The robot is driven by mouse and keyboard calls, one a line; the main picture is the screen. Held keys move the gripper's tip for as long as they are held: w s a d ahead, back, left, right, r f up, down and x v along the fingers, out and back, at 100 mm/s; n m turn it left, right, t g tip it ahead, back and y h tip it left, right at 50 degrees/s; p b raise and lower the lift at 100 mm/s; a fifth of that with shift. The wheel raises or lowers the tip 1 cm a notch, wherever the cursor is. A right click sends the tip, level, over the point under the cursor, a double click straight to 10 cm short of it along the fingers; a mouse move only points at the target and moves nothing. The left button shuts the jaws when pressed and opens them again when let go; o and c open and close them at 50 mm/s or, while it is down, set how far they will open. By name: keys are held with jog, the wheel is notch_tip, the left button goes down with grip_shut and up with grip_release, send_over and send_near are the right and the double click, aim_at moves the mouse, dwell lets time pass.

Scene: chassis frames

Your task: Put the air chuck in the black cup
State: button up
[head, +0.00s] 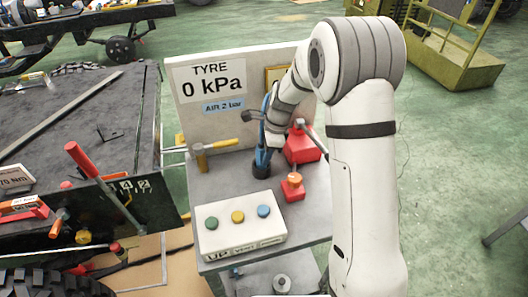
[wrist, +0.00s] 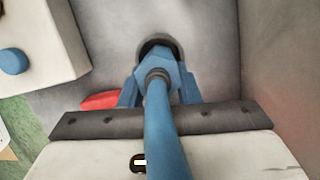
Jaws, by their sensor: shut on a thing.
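My gripper (wrist: 160,88) is shut on the blue air chuck (wrist: 158,73) in the wrist view, with a blue finger on each side. A blue hose runs from the chuck toward the camera. The black cup (wrist: 160,43) shows as a dark round rim just behind the chuck's far end. The chuck covers much of its opening, and I cannot tell whether the tip is inside. In the head view my gripper (head: 262,152) is low over the bench, pointing down beside the hose. My arm hides part of this area.
A box with three buttons (head: 239,222) stands at the bench front. A red emergency-stop box (head: 293,187) and a red block (head: 302,147) stand right of the gripper. The back panel (head: 205,112) reads 0 kPa.

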jog(key=shift+f, duration=0.35)
jog(key=o, duration=1.1)
jog(key=v, duration=1.3)
jog(key=s+d+r+n+t+h, duration=0.1)
jog(key=s+d+n, duration=0.2)
jog(key=s, duration=0.6)
jog(key=s+d+r+n+t+h, duration=0.1)
jog(key=s+d+n, duration=0.3)
jog(key=s+n, duration=0.4)
jog(key=s+d+r+n+t, duration=0.1)
jog(key=s+d+n, duration=0.3)
jog(key=s, duration=0.6)
jog(key=shift+d+r+n+h, duration=0.25)
jog(key=shift+r+n+h, duration=0.15)
jog(key=shift+r+n, duration=0.3)
